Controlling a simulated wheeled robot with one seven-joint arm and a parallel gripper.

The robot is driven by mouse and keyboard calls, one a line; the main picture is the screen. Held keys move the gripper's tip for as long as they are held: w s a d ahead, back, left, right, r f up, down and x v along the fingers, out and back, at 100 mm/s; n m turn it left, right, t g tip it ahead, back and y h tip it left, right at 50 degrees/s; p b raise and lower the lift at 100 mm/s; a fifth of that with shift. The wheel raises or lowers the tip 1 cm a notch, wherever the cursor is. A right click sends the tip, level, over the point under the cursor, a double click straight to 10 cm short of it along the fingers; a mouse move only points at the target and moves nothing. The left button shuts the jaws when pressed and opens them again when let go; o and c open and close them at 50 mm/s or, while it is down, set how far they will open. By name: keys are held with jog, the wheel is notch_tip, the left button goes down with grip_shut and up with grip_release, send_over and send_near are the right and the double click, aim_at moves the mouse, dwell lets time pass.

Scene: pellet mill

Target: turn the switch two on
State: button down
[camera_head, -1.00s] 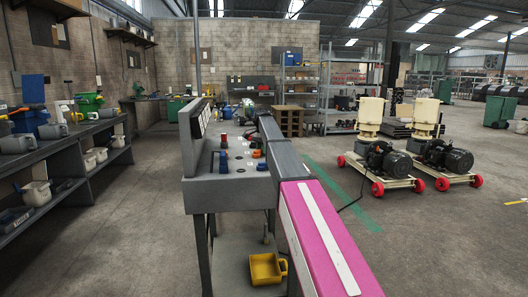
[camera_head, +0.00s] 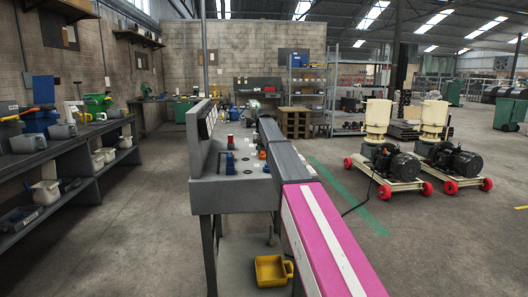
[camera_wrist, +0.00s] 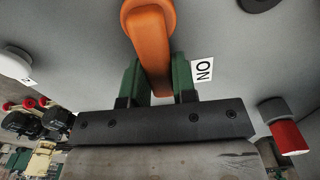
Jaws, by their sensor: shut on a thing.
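An orange switch handle (camera_wrist: 148,25) stands on a grey panel (camera_wrist: 215,35) in the wrist view. The green fingers of my gripper (camera_wrist: 157,82) are on either side of the handle's narrow end and shut on it. A white label reading ON, upside down (camera_wrist: 203,69), is just right of the fingers. In the head view the bench with controls (camera_head: 235,196) is left of my arm, with an orange control (camera_head: 262,155) on its top. My gripper is hidden there behind my arm. I cannot tell which switch number this is.
A red knob with a grey base (camera_wrist: 287,136) sticks out close to the right of my gripper. Blue controls (camera_head: 230,162) stand on the bench. Wheeled pump-like machines (camera_head: 395,165) stand right, with open floor around.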

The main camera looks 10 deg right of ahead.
jog(key=shift+a+n, duration=0.25)
jog(key=shift+n, duration=0.25)
jog(key=c, duration=0.9)
grip_release()
jog(key=shift+r, duration=0.15)
notch_tip(320, 180, up, 11)
jog(key=shift+f, duration=0.2)
